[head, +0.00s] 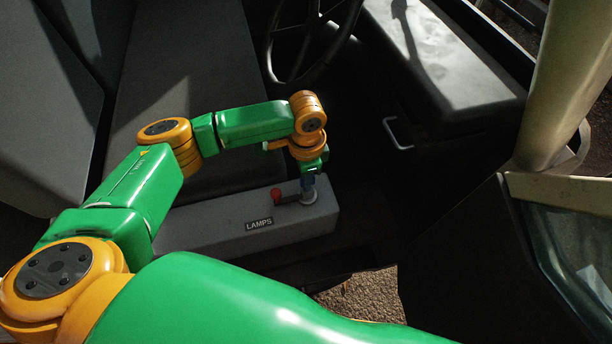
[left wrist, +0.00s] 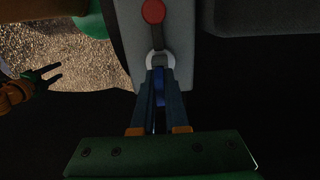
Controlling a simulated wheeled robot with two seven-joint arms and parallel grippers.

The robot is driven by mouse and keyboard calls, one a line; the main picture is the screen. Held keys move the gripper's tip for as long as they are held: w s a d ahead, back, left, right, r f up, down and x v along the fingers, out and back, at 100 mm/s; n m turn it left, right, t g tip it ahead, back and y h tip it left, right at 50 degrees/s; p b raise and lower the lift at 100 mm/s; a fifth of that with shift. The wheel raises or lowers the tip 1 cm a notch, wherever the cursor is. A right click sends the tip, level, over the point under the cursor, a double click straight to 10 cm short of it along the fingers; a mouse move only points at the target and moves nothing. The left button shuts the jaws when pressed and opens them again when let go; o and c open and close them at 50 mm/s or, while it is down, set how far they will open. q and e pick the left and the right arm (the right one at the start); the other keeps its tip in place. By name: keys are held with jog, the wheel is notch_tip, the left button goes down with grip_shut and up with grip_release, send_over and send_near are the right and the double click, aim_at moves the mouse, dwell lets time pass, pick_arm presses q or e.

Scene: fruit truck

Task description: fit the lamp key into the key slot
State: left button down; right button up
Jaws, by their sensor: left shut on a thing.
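My left gripper (head: 309,184) points down at the right end of the grey lamps box (head: 235,233). In the left wrist view its fingers (left wrist: 158,78) are shut on the lamp key (left wrist: 159,92), which shows as a blue piece between them. The key slot has a pale round collar (left wrist: 159,57), right at the fingertips; the collar also shows in the head view (head: 309,197). The key's tip is hidden, so I cannot tell how deep it sits. My right gripper (left wrist: 56,75) is open and empty at the left of the left wrist view.
A red-knobbed lever (head: 277,194) lies on the box just left of the slot and also shows in the left wrist view (left wrist: 153,11). A "LAMPS" label (head: 259,224) is on the box front. Seats (head: 190,80) and a steering wheel (head: 305,50) stand behind.

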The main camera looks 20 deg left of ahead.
pick_arm(q)
jog(key=shift+f, duration=0.35)
jog(key=c, duration=0.9)
grip_release()
jog(key=shift+o, duration=0.2)
notch_tip(320, 180, up, 7)
jog(key=shift+r+b, duration=0.1)
jog(key=shift+b, duration=0.6)
